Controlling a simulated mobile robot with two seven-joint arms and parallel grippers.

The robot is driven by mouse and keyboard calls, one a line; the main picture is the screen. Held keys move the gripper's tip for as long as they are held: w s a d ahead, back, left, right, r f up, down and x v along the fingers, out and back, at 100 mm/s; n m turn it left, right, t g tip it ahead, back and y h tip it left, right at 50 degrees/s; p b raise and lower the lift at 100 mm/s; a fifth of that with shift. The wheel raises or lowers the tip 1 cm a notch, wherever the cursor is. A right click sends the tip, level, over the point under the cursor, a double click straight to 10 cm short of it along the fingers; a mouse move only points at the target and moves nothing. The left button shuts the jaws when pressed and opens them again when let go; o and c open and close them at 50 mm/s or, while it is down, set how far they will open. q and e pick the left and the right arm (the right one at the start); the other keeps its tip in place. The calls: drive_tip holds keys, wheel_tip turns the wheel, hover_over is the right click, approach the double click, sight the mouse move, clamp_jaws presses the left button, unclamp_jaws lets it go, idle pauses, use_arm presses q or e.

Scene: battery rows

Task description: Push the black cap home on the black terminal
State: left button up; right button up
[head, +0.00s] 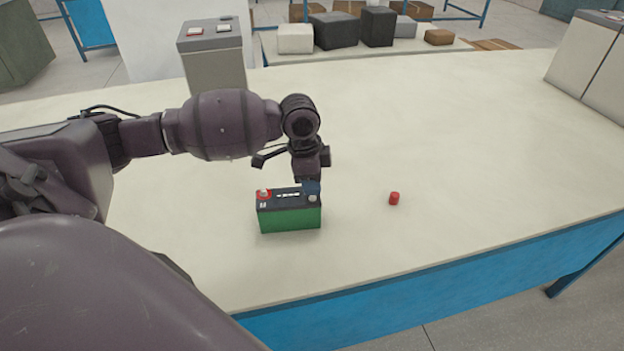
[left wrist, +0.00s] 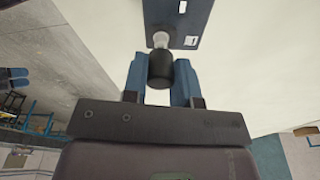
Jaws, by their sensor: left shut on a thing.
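The battery (head: 290,219) stands upright on the table, green with a dark top. Its left terminal (head: 264,194) has a red ring; its right terminal (head: 312,198) is a bare pale post without red, the black terminal. My left gripper (head: 311,186) is over the right end of the battery, its blue fingers close to that post. In the left wrist view the gripper (left wrist: 161,82) is shut on the black cap (left wrist: 161,70). The pale post (left wrist: 160,40) shows just past the cap, uncovered; I cannot tell whether they touch. The head view does not show the cap clearly. My right gripper is out of view.
A red cap (head: 394,198) lies on the pale table (head: 450,130), to the right of the battery. The table around the battery is otherwise clear. A grey stand (head: 215,65) and several boxes (head: 335,30) are beyond the far edge.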

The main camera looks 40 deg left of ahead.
use_arm(q)
drive_tip(key=shift+f, duration=0.55)
drive_tip(key=shift+f+p, duration=0.3)
drive_tip(key=shift+f, duration=0.1)
idle(0.5)
idle(0.6)
drive_tip(key=shift+f, duration=0.5)
idle(0.6)
drive_tip(key=o, duration=0.9)
drive_tip(key=shift+o, duration=0.6)
drive_tip(key=o, duration=0.4)
